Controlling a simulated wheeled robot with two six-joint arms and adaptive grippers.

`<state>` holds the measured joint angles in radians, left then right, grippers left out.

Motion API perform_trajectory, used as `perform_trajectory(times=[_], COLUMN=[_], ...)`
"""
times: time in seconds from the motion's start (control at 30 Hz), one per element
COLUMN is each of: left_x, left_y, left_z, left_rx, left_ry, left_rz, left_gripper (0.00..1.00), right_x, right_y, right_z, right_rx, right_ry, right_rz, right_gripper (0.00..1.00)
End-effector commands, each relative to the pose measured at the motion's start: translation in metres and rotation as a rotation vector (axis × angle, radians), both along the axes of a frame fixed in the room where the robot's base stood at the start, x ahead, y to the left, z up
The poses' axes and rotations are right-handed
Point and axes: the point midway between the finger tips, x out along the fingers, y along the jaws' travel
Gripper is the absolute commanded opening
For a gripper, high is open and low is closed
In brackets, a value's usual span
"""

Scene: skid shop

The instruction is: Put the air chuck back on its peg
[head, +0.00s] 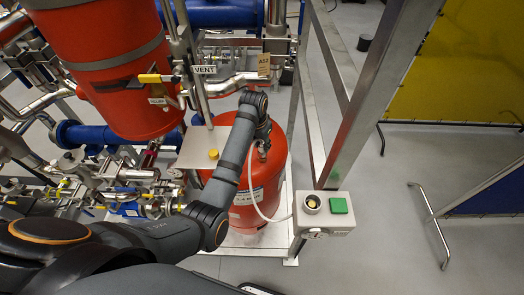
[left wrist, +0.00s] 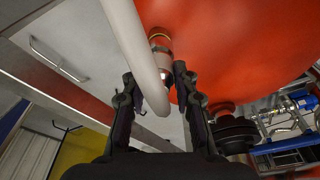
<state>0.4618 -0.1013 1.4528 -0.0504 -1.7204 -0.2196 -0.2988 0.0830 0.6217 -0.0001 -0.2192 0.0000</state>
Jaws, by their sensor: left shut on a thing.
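My left gripper (head: 263,148) is above the top of a red vessel (head: 270,185). In the left wrist view its two fingers (left wrist: 155,85) are close around a metal fitting with a brass-coloured ring (left wrist: 160,48), which looks like the air chuck. A white hose (left wrist: 132,42) crosses in front and hides part of the fitting and the grip. In the head view the hose (head: 250,190) curves down from the gripper toward a grey box. I cannot tell whether the chuck touches the red vessel behind it. I cannot make out the peg. My right gripper is not in view.
The grey box with a green button (head: 338,205) stands right of the vessel, by a metal frame post (head: 360,110). A plate with a yellow knob (head: 213,154) is left of my gripper. Dense pipes and valves fill the left. Open floor (head: 385,235) lies right.

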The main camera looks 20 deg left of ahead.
Motion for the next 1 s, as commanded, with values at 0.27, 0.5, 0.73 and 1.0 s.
perform_trajectory(times=[0.27,0.5,0.73,1.0], left_x=[0.001,0.001,0.0,-0.002], left_y=[0.0,0.0,0.0,0.0], left_z=[0.022,0.038,0.044,0.039], left_rx=[-0.001,0.0,0.0,0.0], left_ry=[-0.003,-0.002,-0.001,0.0], left_rz=[0.0,0.0,0.0,0.004], left_gripper=[0.07,0.07,0.07,0.07], right_x=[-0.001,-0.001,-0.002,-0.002], right_y=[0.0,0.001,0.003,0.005], right_z=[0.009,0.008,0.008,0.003], right_rx=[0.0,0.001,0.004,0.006], right_ry=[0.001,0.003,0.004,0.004], right_rz=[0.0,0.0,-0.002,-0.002], right_gripper=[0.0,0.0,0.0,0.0])
